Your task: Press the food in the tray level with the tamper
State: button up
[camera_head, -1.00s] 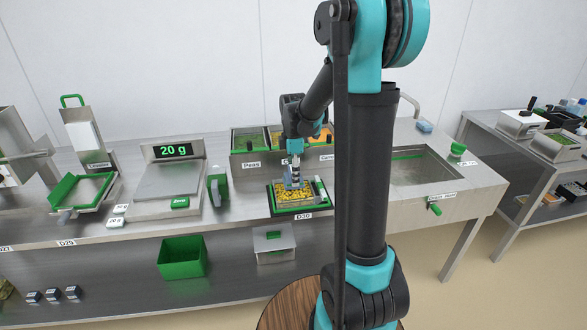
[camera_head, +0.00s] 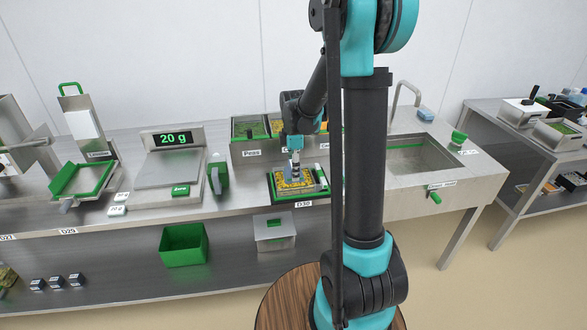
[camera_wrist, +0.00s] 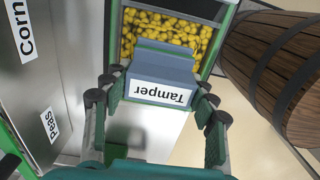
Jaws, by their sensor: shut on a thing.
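My gripper (camera_wrist: 157,103) is shut on the tamper (camera_wrist: 160,68), a grey-blue block with a white "Tamper" label. In the wrist view the tamper covers part of the yellow food (camera_wrist: 165,30) in the tray; whether its underside touches the food is hidden. In the head view my gripper (camera_head: 294,168) points down over the tray (camera_head: 276,195), which sits at the D30 place on the bench. Yellow food (camera_head: 283,188) shows around the tamper. The food under the tamper is hidden.
A scale (camera_head: 170,170) reading 20 g stands left of the tray, with a green-sided object (camera_head: 218,175) between them. Food bins (camera_head: 250,127) stand behind. A sink (camera_head: 418,155) lies to the right. A green bin (camera_head: 184,246) sits on the lower shelf.

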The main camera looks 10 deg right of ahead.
jog(key=shift+f, duration=0.45)
dwell(1.6)
jog(key=shift+r, duration=3.8)
